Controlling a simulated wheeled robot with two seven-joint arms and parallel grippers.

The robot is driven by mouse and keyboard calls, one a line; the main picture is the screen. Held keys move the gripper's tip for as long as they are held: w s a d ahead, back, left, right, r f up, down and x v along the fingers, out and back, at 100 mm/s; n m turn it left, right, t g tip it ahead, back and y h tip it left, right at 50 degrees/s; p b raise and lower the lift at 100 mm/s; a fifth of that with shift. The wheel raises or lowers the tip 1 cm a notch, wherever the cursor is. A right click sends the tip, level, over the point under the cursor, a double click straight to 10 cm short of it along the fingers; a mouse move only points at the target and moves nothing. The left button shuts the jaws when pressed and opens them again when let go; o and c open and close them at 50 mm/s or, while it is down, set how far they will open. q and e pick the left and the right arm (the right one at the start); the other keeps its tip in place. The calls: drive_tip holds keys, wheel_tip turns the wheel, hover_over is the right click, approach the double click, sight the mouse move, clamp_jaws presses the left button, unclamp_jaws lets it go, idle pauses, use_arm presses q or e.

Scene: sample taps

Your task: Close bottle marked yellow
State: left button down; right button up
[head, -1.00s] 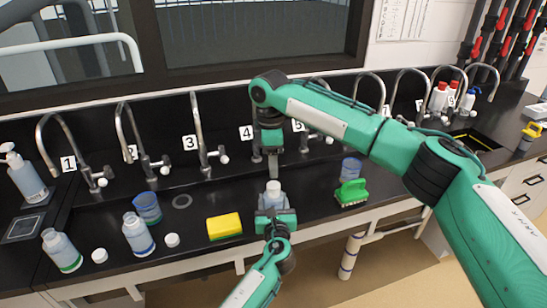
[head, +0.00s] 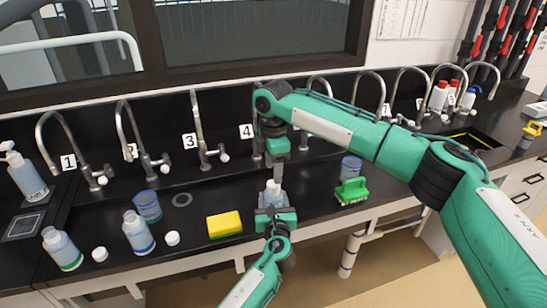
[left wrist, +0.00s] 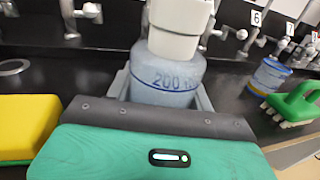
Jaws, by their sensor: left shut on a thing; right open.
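A translucent bottle (head: 273,188) with a white top stands upright between the fingers of my left gripper (head: 274,208), near the counter's front edge. The left wrist view shows the bottle (left wrist: 165,80) close up, with a blue "200" on its side and a wide white cap (left wrist: 180,12) over its neck. I cannot tell whether the cap is tight. The bottle's lower part and any yellow mark are hidden by my left gripper. My right gripper (head: 277,172) points down just above the bottle's top, open.
A yellow sponge (head: 224,224), two loose white caps (head: 172,239) (head: 99,255), a green-banded bottle (head: 62,250), a blue-banded bottle (head: 138,233) and a beaker (head: 147,206) are at left. A green brush (head: 351,190) and another beaker (head: 351,167) are at right. Numbered taps line the back.

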sight(274, 201)
drive_tip(key=shift+f, duration=2.35)
drive_tip(key=c, duration=1)
drive_tip(key=shift+c, duration=0.2)
drive_tip(key=m, duration=0.6)
drive_tip(key=shift+m, duration=0.3)
drive_tip(key=m, duration=0.7)
drive_tip(key=shift+m, duration=0.4)
drive_tip(key=o, duration=1.2)
drive_tip(key=shift+c, duration=0.2)
